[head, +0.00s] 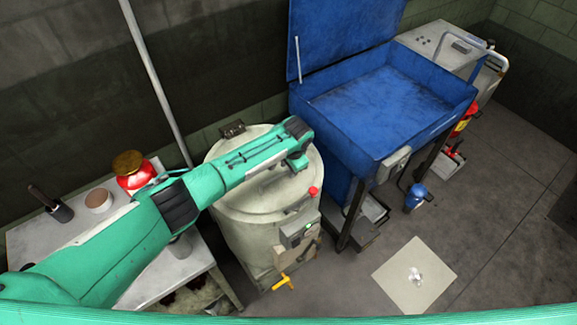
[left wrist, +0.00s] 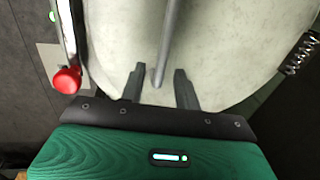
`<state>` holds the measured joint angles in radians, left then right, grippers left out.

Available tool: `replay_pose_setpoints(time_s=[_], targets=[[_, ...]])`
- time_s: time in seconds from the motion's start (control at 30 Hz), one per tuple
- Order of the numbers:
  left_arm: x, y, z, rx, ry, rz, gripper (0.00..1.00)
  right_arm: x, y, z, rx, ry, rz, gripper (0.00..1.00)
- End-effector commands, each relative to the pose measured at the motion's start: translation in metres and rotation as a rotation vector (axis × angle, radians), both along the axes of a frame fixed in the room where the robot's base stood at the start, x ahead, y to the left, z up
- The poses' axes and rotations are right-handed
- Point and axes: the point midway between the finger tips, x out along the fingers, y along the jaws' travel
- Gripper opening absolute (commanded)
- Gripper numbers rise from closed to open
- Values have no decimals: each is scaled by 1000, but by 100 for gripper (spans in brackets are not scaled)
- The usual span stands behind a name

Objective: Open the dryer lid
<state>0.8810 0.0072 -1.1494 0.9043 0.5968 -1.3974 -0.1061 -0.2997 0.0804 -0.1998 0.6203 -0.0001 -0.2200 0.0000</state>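The dryer is a round cream drum with a closed, scuffed lid (head: 240,208) in the middle of the head view. My left arm reaches over it from the left, with the left gripper (head: 298,162) low over the lid's right part. In the left wrist view my left gripper (left wrist: 159,90) has its two dark fingers apart. A grey bar handle (left wrist: 170,42) runs over the pale lid (left wrist: 225,45), and its near end shows between the fingers with gaps on both sides. The right gripper is not in view.
A red knob (head: 313,190) on a metal lever is at the dryer's right rim. A blue open-lidded machine (head: 385,150) stands close on the right. A table (head: 165,275) with a red-and-brass object (head: 131,172) is at left. Floor is clear at lower right around a pale plate (head: 400,285).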

Motion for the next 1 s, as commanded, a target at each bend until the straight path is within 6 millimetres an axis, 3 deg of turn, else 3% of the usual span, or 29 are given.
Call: replay_pose_setpoints(time_s=[0.1,0.27,0.3,0.67,1.0], targets=[[0,0,0,0,0,0,33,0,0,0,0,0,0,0],[0,0,0,0,0,0,1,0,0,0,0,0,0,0],[0,0,0,-1,1,0,0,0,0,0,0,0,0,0],[2,1,12,-16,22,2,0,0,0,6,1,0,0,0],[21,14,77,-133,178,4,0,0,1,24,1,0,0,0]])
